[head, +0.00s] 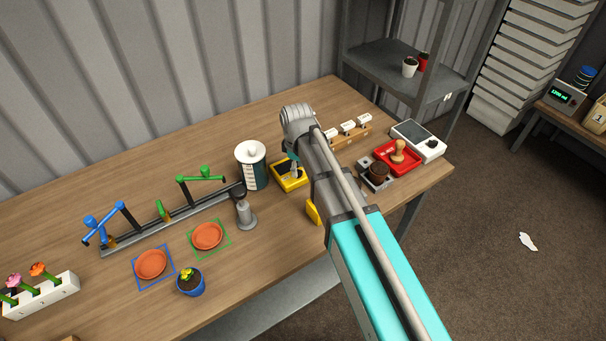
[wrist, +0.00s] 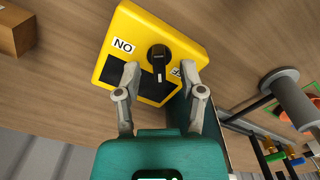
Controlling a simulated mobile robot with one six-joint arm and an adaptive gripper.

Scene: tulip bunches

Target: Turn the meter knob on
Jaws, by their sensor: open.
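The yellow meter (wrist: 190,40) lies below my gripper in the wrist view. It has a dark panel and a black knob (wrist: 159,55), whose pointer aims down in the picture. A white label left of the knob reads "NO" in this view, which fits "ON" seen upside down. Another label at the right is partly hidden by a finger. My gripper (wrist: 161,74) is open, its fingertips apart on either side of the knob's lower part; contact cannot be told. In the head view the yellow meter (head: 291,181) is on the table, and my arm hides part of it and the fingers.
A rail with blue and green levers (head: 200,180) is farther left. A wooden holder (head: 352,138), red tray (head: 384,160) and white device (head: 430,148) are right of my arm.

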